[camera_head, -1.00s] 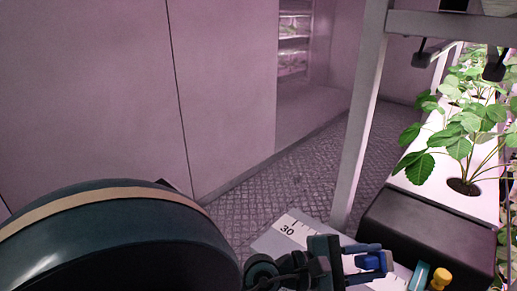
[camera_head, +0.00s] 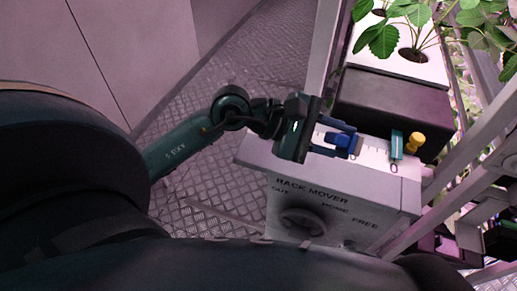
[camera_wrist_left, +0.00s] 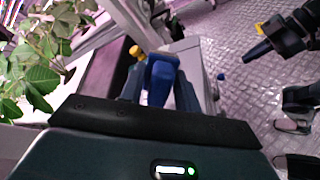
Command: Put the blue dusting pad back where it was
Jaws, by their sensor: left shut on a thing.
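The blue dusting pad (camera_head: 345,142) is between the fingers of my left gripper (camera_head: 338,139) in the head view, over the pale top of the rack mover box (camera_head: 380,180). In the left wrist view the pad (camera_wrist_left: 160,83) shows as a blue block between the two dark blue fingers. My left gripper is shut on it. I cannot tell whether the pad touches the box top. In the left wrist view, a dark gripper with a blue tip, likely my right one (camera_wrist_left: 258,51), shows at the upper right; its jaw state is unclear.
A teal piece (camera_head: 397,146) and a yellow-topped item (camera_head: 414,143) stand on the box top, right of the pad. A knob (camera_head: 303,222) is on the box front. A dark block (camera_head: 390,105) and a planted rack tray (camera_head: 408,60) stand behind. Frame posts (camera_head: 465,120) rise at right.

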